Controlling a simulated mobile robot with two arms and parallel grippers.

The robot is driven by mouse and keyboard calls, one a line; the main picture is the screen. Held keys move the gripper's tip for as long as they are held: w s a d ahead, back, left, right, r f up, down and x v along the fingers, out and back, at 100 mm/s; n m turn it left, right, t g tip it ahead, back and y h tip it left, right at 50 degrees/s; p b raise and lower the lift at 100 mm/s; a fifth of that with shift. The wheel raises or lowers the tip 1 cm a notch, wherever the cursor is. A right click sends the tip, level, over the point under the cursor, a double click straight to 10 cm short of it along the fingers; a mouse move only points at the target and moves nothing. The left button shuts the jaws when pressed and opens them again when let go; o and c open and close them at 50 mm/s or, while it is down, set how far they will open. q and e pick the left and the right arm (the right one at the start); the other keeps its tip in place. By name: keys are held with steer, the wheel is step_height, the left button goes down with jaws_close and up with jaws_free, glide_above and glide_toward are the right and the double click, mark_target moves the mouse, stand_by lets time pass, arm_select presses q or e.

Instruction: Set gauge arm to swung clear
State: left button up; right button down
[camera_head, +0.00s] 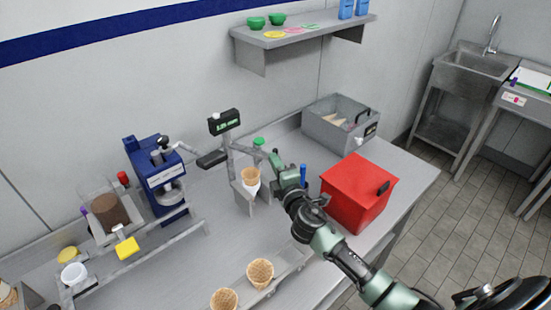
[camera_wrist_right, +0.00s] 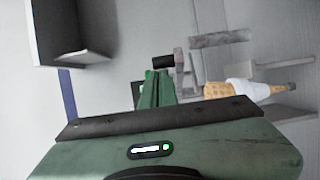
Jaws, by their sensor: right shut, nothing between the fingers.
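The gauge (camera_head: 224,123) has a dark display with green characters and stands on a post behind the cone stand. A thin grey gauge arm (camera_head: 243,149) appears to reach from the post toward the right, above the cone stand. A waffle cone (camera_head: 250,175) in a white sleeve sits in the stand (camera_head: 240,192). My right gripper (camera_head: 274,155) is shut and empty, just right of the arm's end. In the right wrist view its green fingers (camera_wrist_right: 155,88) are together near a dark knob (camera_wrist_right: 163,61) on a grey bar; I cannot tell whether they touch. My left gripper is out of view.
A red bin (camera_head: 358,195) and a grey box (camera_head: 335,128) stand to the right. A blue machine (camera_head: 157,175) stands left. A rack with two cones (camera_head: 260,270) lies in front. A shelf (camera_head: 300,36) hangs above.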

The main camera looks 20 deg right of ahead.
steer(key=shift+w+d, duration=0.15)
steer(key=shift+d, duration=0.05)
stand_by(0.3)
steer(key=w+d+b, duration=0.3)
steer(key=w+d, duration=0.4)
stand_by(0.5)
steer(key=shift+d, duration=0.1)
stand_by(0.4)
